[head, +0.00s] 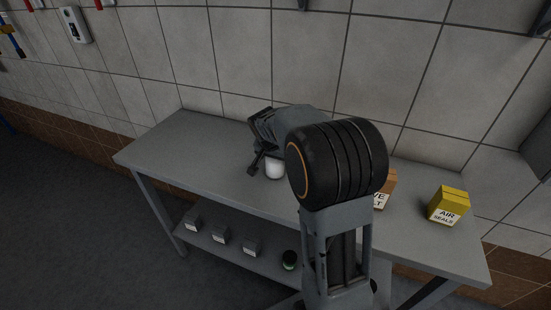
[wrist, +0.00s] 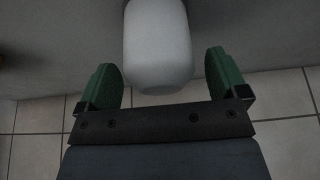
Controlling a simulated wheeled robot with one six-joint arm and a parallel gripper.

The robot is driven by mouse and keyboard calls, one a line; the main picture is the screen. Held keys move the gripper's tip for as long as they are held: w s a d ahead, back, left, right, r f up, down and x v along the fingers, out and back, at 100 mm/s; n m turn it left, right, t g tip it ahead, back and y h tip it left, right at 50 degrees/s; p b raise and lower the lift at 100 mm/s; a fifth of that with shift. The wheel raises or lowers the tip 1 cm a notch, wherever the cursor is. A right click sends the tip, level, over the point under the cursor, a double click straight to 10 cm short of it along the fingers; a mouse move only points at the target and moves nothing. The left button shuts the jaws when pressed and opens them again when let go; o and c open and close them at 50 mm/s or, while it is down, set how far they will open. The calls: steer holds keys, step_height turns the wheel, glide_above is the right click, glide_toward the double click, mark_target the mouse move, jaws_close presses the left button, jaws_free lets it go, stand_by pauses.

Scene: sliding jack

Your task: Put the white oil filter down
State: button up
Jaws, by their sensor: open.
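The white oil filter (head: 275,170) stands on the grey workbench (head: 170,145), partly hidden by my arm in the head view. In the wrist view the white oil filter (wrist: 158,45) lies between and just beyond the green fingers, with a gap on each side. My gripper (wrist: 162,75) is open and holds nothing. In the head view my gripper (head: 256,160) is beside the filter at its left, and its far finger is hidden.
A yellow box labelled air seals (head: 447,206) stands at the bench's right. An orange-brown box (head: 388,190) is partly behind my arm. The bench's left end is clear.

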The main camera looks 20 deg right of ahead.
steer(key=v, duration=1)
steer(key=s+a+f+n+y, duration=0.1)
steer(key=s+a+f+n, duration=0.1)
steer(key=s, duration=0.4)
steer(key=s+a+f+n+y, duration=0.1)
steer(key=s+a+f+n, duration=0.1)
steer(key=s, duration=0.5)
steer(key=s+a+f+n+y, duration=0.1)
steer(key=s+a+f+n, duration=0.1)
steer(key=s+a+n, duration=0.2)
steer(key=shift+s+f+n, duration=0.3)
steer(key=shift+s+n, duration=0.4)
steer(key=shift+s, duration=0.45)
steer(key=shift+a+r, duration=0.1)
steer(key=shift+a, duration=0.05)
step_height(320, 180, up, 6)
steer(key=p, duration=0.5)
steer(key=shift+t+p, duration=0.3)
steer(key=shift+p, duration=0.05)
